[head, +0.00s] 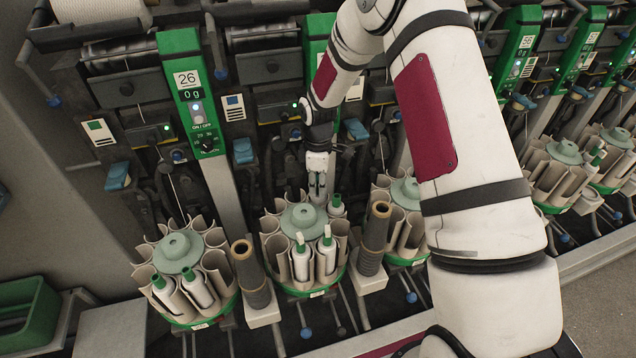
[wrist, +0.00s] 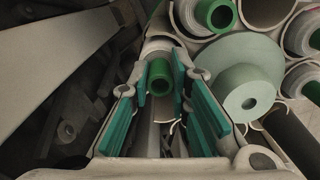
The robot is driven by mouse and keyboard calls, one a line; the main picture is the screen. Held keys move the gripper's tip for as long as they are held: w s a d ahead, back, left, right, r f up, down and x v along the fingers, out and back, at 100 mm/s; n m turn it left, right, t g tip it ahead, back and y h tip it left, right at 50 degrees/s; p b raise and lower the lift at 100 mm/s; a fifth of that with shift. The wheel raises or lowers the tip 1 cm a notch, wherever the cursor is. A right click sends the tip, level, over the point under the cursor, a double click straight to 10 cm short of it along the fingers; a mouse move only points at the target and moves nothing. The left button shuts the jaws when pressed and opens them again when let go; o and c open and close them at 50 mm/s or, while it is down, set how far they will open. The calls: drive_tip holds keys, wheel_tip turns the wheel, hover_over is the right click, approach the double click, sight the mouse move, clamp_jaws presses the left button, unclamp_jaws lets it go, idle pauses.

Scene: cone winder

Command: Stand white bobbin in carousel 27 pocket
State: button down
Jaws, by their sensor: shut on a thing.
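My gripper (head: 317,192) points down at the back of the middle carousel (head: 303,218), beside its pale green hub. In the wrist view my gripper (wrist: 168,78) has its teal-padded fingers closed around the green tube end of a white bobbin (wrist: 159,45). The bobbin is at the carousel's rim, among the beige pocket walls. I cannot tell whether its foot is inside a pocket. The bobbin's lower part is hidden. The carousel's number plate is hidden behind my arm, so I cannot read 27.
White bobbins with green tubes stand in other pockets of this carousel, two in front (head: 301,262) and one at right (head: 337,207). Brown-topped posts (head: 249,270) flank it. Another carousel (head: 180,258) is at left, near panel 26 (head: 188,80). Dark machine parts crowd behind.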

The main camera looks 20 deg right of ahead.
drive_tip(key=c, duration=1.4)
unclamp_jaws()
wheel_tip(320, 180, up, 12)
drive_tip(key=shift+f, duration=0.1)
